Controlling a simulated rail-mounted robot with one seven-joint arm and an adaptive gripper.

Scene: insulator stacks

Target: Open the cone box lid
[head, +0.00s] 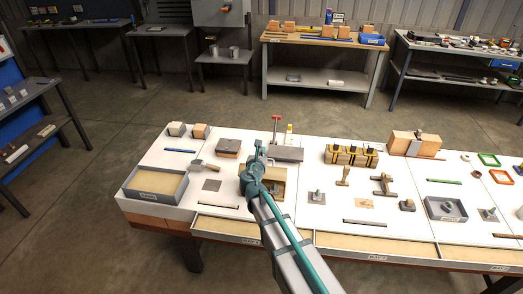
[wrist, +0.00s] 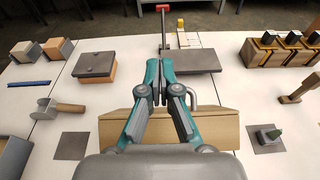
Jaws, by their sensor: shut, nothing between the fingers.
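A wooden box (wrist: 217,130) with a pale board-like top lies under my gripper in the wrist view. In the head view this box (head: 277,187) is partly hidden by my arm. A grey curved handle (wrist: 194,92) stands at the box's far side, just right of my fingers. My gripper (wrist: 158,84) is shut and empty, its fingers pointing away over the box. In the head view my gripper (head: 259,149) points toward the grey slab. I cannot tell whether the fingers touch the handle.
A grey slab (wrist: 190,61) with a red-topped lever (wrist: 164,14) stands beyond the box. A dark-lidded box (wrist: 97,66) is at the left. Wooden blocks with black tops (head: 351,156) stand at the right. A grey tray (head: 157,184) sits at the table's left end.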

